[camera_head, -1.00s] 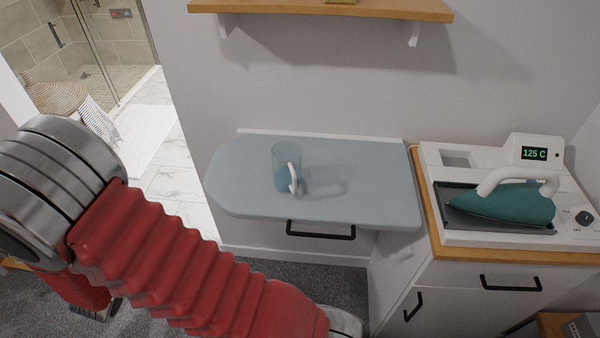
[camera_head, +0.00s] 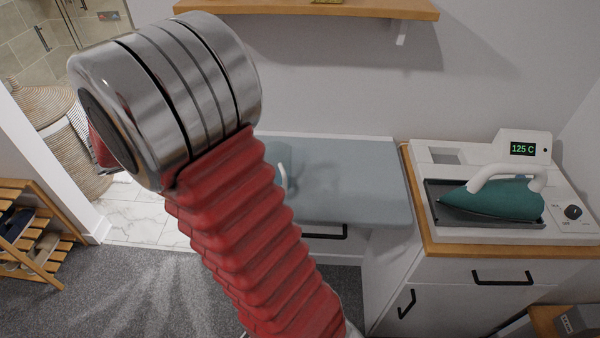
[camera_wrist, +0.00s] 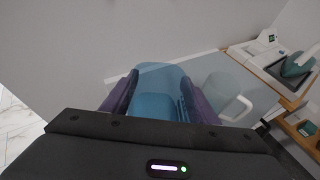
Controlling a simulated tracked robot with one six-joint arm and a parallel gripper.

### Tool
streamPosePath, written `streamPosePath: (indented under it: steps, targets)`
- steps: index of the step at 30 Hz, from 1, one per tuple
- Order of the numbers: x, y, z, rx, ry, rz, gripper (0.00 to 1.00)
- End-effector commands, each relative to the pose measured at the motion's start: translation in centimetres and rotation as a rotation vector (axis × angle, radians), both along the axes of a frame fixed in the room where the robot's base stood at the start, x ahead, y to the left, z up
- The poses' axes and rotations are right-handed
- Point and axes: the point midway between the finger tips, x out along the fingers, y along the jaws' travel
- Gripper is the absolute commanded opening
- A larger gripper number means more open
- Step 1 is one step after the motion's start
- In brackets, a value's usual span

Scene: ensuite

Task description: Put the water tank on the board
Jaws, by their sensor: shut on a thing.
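My gripper (camera_wrist: 160,80) shows in the wrist view with its two purple fingers shut on a translucent blue tank (camera_wrist: 157,106), which looks to be the water tank. The tank sits between the fingers; its lower part is hidden by the gripper body. The board (camera_head: 350,185) is pale blue-grey and padded, against the wall; it also shows in the wrist view (camera_wrist: 198,70). I cannot tell how high the tank is above the board or whether they touch. In the head view my arm hides the board's left part, and the gripper and tank do not show.
A clear jug with a white handle (camera_wrist: 238,107) stands on the board, right of the held tank; my arm partly covers it in the head view. A teal iron (camera_head: 497,203) rests on a white station (camera_head: 450,238) reading 125 C. A wooden shelf (camera_head: 310,9) hangs above.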

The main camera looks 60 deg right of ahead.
Motion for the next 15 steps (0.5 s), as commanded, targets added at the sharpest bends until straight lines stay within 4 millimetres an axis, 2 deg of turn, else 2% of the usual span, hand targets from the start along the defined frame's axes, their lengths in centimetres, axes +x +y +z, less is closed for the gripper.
streamPosePath:
  steps: [1, 6, 15]
  targets:
    - [-1.1, -1.3, 0.7, -0.001, -0.003, -0.042, 0.24]
    - [-4.6, -4.7, 2.6, -0.001, -0.002, -0.17, 0.24]
    - [-11.1, -9.4, 4.9, -0.001, -0.002, -0.376, 0.24]
